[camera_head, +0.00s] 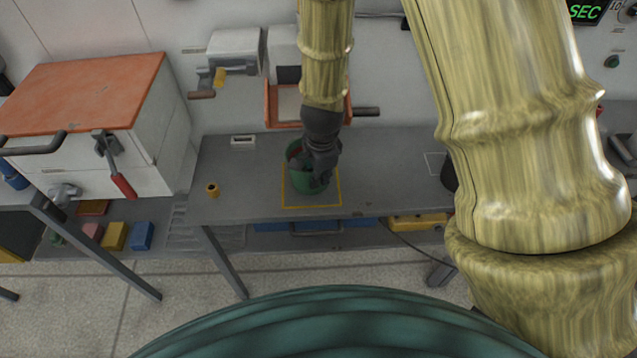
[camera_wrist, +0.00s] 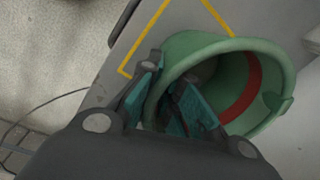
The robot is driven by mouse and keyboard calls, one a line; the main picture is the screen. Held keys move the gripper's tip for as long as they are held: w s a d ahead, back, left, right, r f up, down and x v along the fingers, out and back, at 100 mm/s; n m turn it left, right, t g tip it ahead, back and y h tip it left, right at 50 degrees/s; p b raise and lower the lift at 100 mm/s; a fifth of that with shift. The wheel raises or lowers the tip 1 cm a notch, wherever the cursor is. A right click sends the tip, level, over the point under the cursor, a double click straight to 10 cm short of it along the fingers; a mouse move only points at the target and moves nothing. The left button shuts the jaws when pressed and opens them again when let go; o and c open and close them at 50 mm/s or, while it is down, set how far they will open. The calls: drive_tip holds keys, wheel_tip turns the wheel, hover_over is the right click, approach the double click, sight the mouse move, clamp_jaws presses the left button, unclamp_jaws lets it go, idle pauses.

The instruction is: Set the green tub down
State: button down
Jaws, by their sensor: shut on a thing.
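The green tub (camera_head: 303,182) is at the yellow-outlined square (camera_head: 313,206) on the grey bench in the head view. In the wrist view the tub (camera_wrist: 270,62) is tilted in the picture, with a red band inside it. My gripper (camera_head: 325,170) is above the tub's right side and shut on its wall. In the wrist view my gripper (camera_wrist: 163,103) has one finger outside the rim and one inside. The tub's base is hidden, so I cannot tell whether it touches the bench.
The grey bench (camera_head: 240,185) has free room left of the square. A small white block (camera_head: 243,142) lies at the back. An orange-framed tray (camera_head: 275,104) is behind my gripper. A white cabinet with orange top (camera_head: 85,90) stands left.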

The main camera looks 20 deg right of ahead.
drive_tip(key=shift+f+b, duration=0.35)
drive_tip(key=shift+f, duration=0.3)
drive_tip(key=c, duration=1.6)
unclamp_jaws()
drive_tip(key=shift+s+r, duration=0.2)
drive_tip(key=shift+r, duration=1.8)
drive_tip(key=shift+s+r, duration=0.15)
drive_tip(key=shift+r, duration=1.9)
drive_tip(key=shift+s+r, duration=0.2)
drive_tip(key=shift+r, duration=1.8)
